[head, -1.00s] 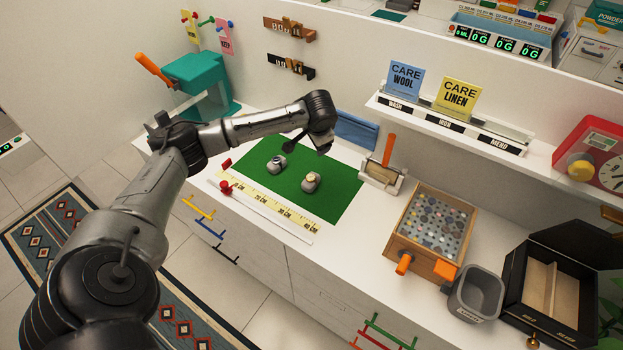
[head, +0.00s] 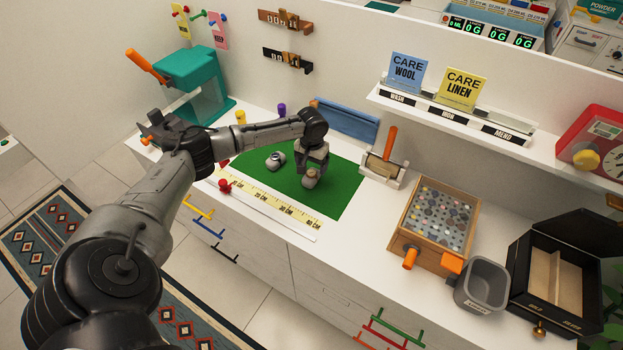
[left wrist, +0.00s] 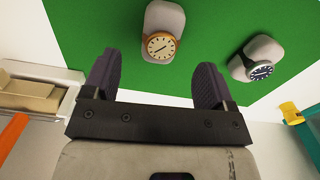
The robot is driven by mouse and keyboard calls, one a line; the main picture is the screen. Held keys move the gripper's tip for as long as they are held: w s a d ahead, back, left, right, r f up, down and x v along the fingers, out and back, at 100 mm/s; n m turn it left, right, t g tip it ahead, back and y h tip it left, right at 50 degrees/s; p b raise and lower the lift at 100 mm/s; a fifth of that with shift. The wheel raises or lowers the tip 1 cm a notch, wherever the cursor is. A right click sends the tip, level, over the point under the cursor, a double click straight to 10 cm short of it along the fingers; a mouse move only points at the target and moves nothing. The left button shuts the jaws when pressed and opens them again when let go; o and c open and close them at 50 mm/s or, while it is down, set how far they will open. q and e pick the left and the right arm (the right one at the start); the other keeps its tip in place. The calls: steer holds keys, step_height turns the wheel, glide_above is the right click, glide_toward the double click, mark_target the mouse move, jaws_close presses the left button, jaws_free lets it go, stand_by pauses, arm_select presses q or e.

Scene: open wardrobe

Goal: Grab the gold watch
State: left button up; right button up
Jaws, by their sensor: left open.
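The gold watch (left wrist: 160,46) has a cream dial and a gold rim and sits on a grey cushion on the green mat (head: 345,195). In the head view the gold watch (head: 311,174) is partly covered by my left gripper (head: 313,166). In the left wrist view my left gripper (left wrist: 155,75) is open and empty, with the gold watch ahead of and between the lines of its fingers. The fingers appear not to touch the watch. A dark-dialled watch (left wrist: 260,70) on another grey cushion lies to one side; it also shows in the head view (head: 275,160). My right gripper is not in view.
A ruler strip (head: 270,205) runs along the mat's front. A tape dispenser-like holder with an orange handle (head: 384,165), a wooden tray of buttons (head: 410,222), a grey bin (head: 482,285) and an open black box (head: 520,275) stand to the right. A teal machine (head: 190,70) stands at left.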

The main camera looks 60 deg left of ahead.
mark_target(311, 173)
arm_select(q)
steer(key=shift+a+f, duration=0.1)
steer(key=shift+f, duration=1)
steer(key=shift+f+b, duration=0.45)
steer(key=shift+f, duration=1.5)
steer(key=shift+c, duration=0.4)
steer(key=c, duration=0.9)
steer(key=shift+r, duration=0.15)
steer(key=shift+c, duration=0.2)
